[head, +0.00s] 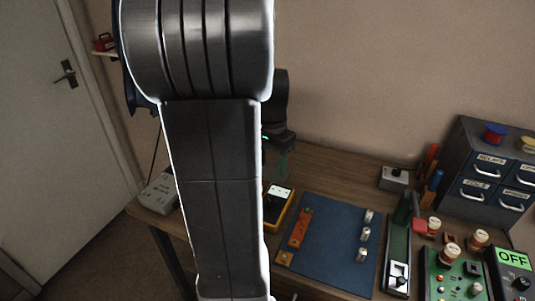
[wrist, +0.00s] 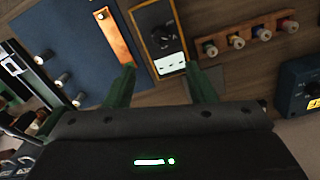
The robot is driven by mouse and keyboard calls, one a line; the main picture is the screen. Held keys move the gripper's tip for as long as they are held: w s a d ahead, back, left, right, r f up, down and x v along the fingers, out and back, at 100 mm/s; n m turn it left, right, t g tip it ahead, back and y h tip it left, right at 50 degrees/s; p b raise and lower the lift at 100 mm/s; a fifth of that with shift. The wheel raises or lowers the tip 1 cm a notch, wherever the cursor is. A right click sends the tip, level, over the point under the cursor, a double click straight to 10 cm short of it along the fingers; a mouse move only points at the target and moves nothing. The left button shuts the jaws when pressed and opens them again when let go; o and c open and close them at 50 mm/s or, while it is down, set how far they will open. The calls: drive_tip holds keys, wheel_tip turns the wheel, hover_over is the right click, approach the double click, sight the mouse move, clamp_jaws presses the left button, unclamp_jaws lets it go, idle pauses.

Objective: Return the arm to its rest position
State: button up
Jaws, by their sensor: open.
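My arm's grey link crosses the middle of the head view and hides part of the bench. My gripper (wrist: 161,68) shows in the wrist view with its two green fingers apart and nothing between them. In the head view, part of my gripper (head: 283,165) shows just right of the link, above the bench near the yellow-edged meter (head: 279,207). The meter (wrist: 160,35) lies beyond the fingertips in the wrist view. A green circuit board (head: 455,279) with brown-topped knobs stands at the right front. Beside it is a panel with a green OFF display (head: 512,258).
A blue mat (head: 325,240) holds an orange strip (head: 300,228) and several silver cylinders. A drawer cabinet (head: 490,170) stands at the back right, near a small grey box (head: 395,179). A spool rack (wrist: 250,38) and blue box (wrist: 300,90) show in the wrist view.

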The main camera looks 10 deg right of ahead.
drive_tip(key=shift+f, duration=0.15)
wheel_tip(320, 180, down, 14)
drive_tip(key=shift+r+b, duration=0.15)
drive_tip(key=shift+b, duration=0.15)
idle(0.4)
